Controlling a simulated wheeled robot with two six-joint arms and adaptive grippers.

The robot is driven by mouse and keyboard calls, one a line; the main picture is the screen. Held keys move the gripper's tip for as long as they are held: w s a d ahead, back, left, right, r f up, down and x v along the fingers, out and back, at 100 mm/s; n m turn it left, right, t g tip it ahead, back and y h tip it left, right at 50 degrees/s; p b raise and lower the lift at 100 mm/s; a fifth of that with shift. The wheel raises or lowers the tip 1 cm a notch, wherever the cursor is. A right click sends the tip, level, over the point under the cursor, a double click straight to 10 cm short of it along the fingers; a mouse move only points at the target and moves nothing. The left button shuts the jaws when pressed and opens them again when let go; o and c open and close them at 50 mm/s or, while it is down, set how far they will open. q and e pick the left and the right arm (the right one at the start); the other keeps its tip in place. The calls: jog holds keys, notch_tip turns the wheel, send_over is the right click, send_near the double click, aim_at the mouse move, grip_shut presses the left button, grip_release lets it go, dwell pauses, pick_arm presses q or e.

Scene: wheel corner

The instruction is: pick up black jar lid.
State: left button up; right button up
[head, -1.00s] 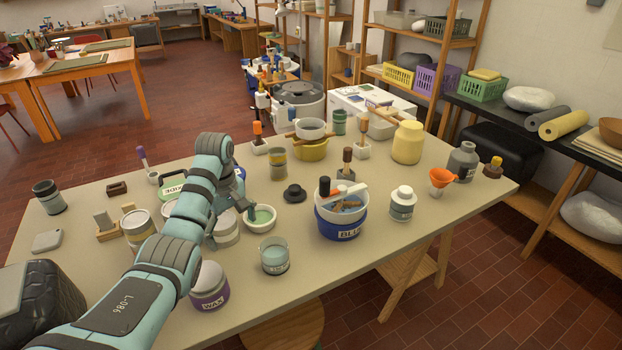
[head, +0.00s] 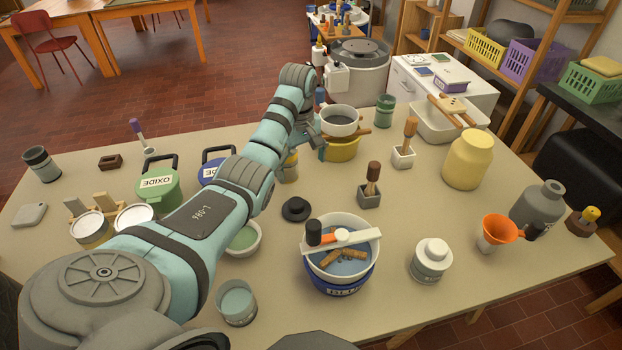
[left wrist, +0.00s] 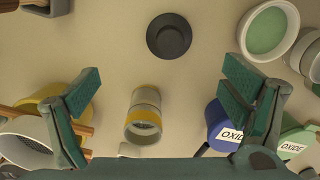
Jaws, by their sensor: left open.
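The black jar lid (head: 296,209) lies on the table in the head view, just right of my left arm and left of the blue bucket with the white bowl. It is a dark round disc with a raised knob. In the left wrist view the lid (left wrist: 169,36) is at the top centre, beyond the fingertips. My left gripper (head: 312,140) is over the table near the yellow pot in the head view, farther back than the lid. In the left wrist view its two fingers (left wrist: 160,90) are wide apart with nothing held. My right gripper is not seen.
A grey and yellow cup (left wrist: 143,116) stands below the open fingers in the left wrist view. The yellow pot (head: 342,150) is close to the gripper. A pale green bowl (head: 244,238), a dark tool block (head: 369,196) and a blue bucket (head: 338,280) surround the lid.

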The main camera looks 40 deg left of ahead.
pick_arm(q)
jog(key=f+b, duration=0.2)
send_over(297, 204)
notch_tip(297, 204, down, 5)
jog(key=shift+f+b, duration=0.1)
jog(key=shift+b, duration=0.25)
notch_tip(297, 204, down, 7)
jog(key=shift+w+a+r+b, duration=0.15)
jog(key=shift+b, duration=0.6)
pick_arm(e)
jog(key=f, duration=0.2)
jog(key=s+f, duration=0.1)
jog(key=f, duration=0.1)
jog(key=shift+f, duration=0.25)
pick_arm(q)
jog(key=c, duration=1.1)
jog(key=shift+r, duration=0.1)
jog(key=c, duration=0.8)
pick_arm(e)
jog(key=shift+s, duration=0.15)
